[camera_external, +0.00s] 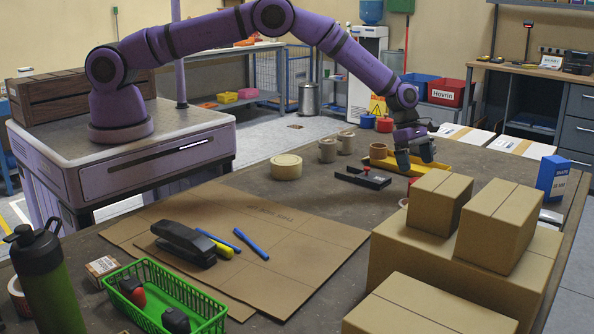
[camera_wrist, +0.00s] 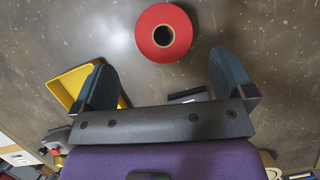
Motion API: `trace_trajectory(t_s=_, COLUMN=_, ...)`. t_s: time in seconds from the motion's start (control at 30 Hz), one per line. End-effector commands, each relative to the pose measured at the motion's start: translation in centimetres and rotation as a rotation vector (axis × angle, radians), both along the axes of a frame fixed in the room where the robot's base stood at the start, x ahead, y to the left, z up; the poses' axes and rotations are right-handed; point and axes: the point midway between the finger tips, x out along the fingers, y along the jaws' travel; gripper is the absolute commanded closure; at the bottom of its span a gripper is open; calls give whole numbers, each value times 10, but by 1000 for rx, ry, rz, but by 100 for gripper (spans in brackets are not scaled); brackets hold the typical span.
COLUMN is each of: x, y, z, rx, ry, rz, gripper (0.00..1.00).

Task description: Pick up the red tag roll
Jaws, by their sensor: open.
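The red tag roll (camera_wrist: 146,39) lies flat on the grey bench in the wrist view, with its dark round hole facing up. It shows at the top centre, ahead of my gripper (camera_wrist: 162,62) and roughly centred between the two fingers. In the external view my gripper (camera_external: 415,158) points down above the far right part of the bench. A small red patch (camera_external: 412,181) below it, partly hidden by a cardboard box, looks like the roll. I cannot tell the exact height of the fingers above it.
A yellow tray (camera_wrist: 66,88) lies left of the fingers. Cardboard boxes (camera_external: 440,200) stand close in front of my gripper in the external view.

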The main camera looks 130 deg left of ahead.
Motion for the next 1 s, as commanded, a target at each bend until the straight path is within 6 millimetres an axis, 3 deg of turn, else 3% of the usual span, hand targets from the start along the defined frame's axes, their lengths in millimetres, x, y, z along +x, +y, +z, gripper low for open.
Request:
trace_trajectory(t_s=0.1, x=7, y=-2, z=-17, rx=0, ry=1, rz=-2, gripper=0)
trace_trajectory(t_s=0.37, x=14, y=-4, z=-32, rx=0, ry=0, rz=-3, gripper=0)
trace_trajectory(t_s=0.7, x=31, y=-12, z=-69, rx=1, ry=0, rz=-4, gripper=0)
trace_trajectory(t_s=1.0, x=34, y=-12, z=-76, rx=1, ry=-1, rz=-3, gripper=0)
